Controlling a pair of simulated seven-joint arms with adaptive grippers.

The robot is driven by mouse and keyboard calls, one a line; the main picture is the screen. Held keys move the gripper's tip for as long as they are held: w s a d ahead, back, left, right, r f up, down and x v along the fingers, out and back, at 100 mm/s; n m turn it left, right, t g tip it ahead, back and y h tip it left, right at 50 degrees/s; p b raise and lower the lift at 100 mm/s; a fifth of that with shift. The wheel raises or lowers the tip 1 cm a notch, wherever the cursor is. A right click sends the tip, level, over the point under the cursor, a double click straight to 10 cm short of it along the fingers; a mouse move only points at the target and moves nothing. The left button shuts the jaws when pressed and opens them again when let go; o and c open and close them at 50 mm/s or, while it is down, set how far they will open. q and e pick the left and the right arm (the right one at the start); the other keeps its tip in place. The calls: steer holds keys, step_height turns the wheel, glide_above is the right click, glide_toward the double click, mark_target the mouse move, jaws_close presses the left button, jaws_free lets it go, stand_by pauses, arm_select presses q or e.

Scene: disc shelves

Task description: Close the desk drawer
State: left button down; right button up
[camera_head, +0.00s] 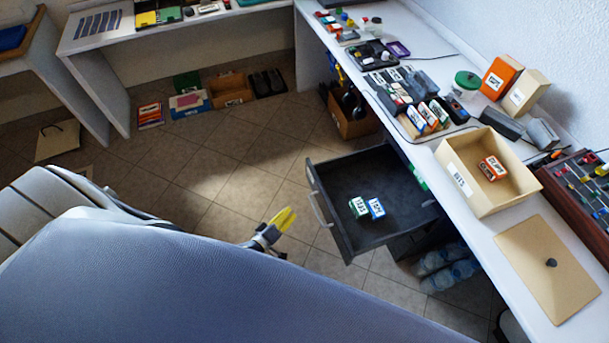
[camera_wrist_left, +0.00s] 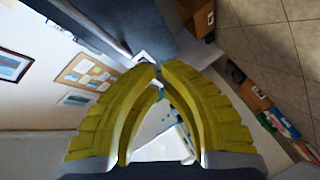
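The desk drawer (camera_head: 357,230) is dark grey and stands pulled out from under the right-hand white desk in the head view. Its front panel with a light handle (camera_head: 320,208) faces left. A green-and-white box (camera_head: 358,207) and a blue-and-white box (camera_head: 376,208) lie inside it. My left gripper (camera_head: 289,215) has yellow fingers and is just left of the drawer front, apart from it. In the left wrist view its fingertips (camera_wrist_left: 162,67) come together, with nothing seen held between them. My right gripper is not in view.
The white desk (camera_head: 452,231) carries an open cream box (camera_head: 475,195), its lid (camera_head: 548,265) and many small items. Tiled floor left of the drawer is clear.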

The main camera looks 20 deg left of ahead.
arm_select(q)
step_height(320, 180, up, 6)
steer(key=w+a+n+t+y, duration=0.2)
steer(key=n, duration=0.5)
steer(key=n+y, duration=0.1)
glide_toward(309, 166)
steer(key=w+a, duration=0.1)
steer(key=w, duration=0.3)
steer(key=shift+w+d+f+t, duration=0.2)
steer(key=shift+w+d, duration=0.1)
steer(key=shift+w, duration=0.1)
steer(key=shift+w+d+f+t, duration=0.15)
steer(key=shift+w+d+t, duration=0.1)
steer(key=shift+w, duration=0.15)
steer(key=shift+w, duration=0.1)
